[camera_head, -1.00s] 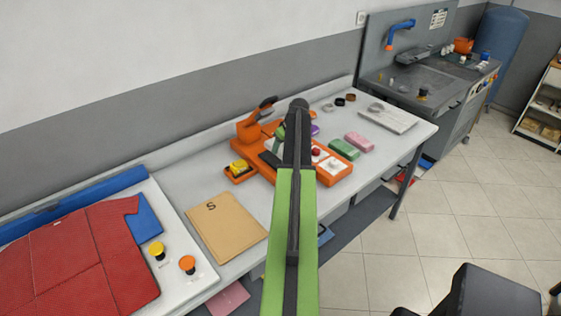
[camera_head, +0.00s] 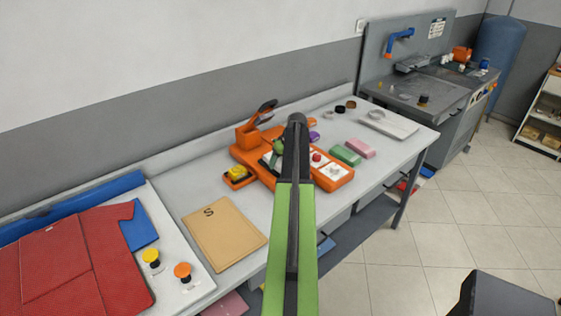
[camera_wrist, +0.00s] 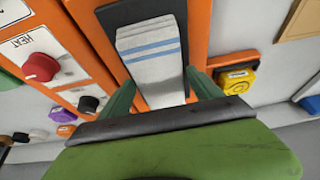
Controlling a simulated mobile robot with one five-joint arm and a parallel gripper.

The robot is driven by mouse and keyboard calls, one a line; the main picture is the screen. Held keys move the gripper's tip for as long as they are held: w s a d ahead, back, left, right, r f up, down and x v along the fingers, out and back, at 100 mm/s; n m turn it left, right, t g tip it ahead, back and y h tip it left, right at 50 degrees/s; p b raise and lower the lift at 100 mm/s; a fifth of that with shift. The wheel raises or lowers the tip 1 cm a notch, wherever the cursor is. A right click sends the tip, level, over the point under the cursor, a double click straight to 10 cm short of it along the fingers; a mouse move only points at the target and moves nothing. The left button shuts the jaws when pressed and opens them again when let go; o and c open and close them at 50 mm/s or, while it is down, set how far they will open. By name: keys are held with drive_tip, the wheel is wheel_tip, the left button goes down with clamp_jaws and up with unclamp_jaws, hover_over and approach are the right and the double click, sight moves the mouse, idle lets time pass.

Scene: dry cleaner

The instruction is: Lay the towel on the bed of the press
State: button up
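The orange press (camera_head: 332,184) stands on the white worktable, its arm raised at the back. Its dark bed (camera_wrist: 108,22) shows in the wrist view beside and above the towel. The towel (camera_wrist: 152,60) is a small folded white cloth with blue stripes, lying over the bed in that view. Whether it touches the bed I cannot tell. My gripper (camera_wrist: 162,86) has its green fingers against both sides of the towel. In the head view my gripper (camera_head: 278,146) is over the press, and my arm hides much of the bed and towel.
Red (camera_wrist: 41,67) and dark knobs sit left of the bed in the wrist view, a yellow button (camera_wrist: 236,80) right. A tan folder (camera_head: 224,234), green block (camera_head: 345,155) and pink block (camera_head: 361,148) lie nearby. A red garment (camera_head: 85,262) covers the left board.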

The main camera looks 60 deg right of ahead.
drive_tip(key=shift+o, duration=0.5)
drive_tip(key=shift+r, duration=0.2)
drive_tip(key=p+v, duration=1.1)
drive_tip(key=v, duration=0.1)
drive_tip(key=shift+w, duration=0.1)
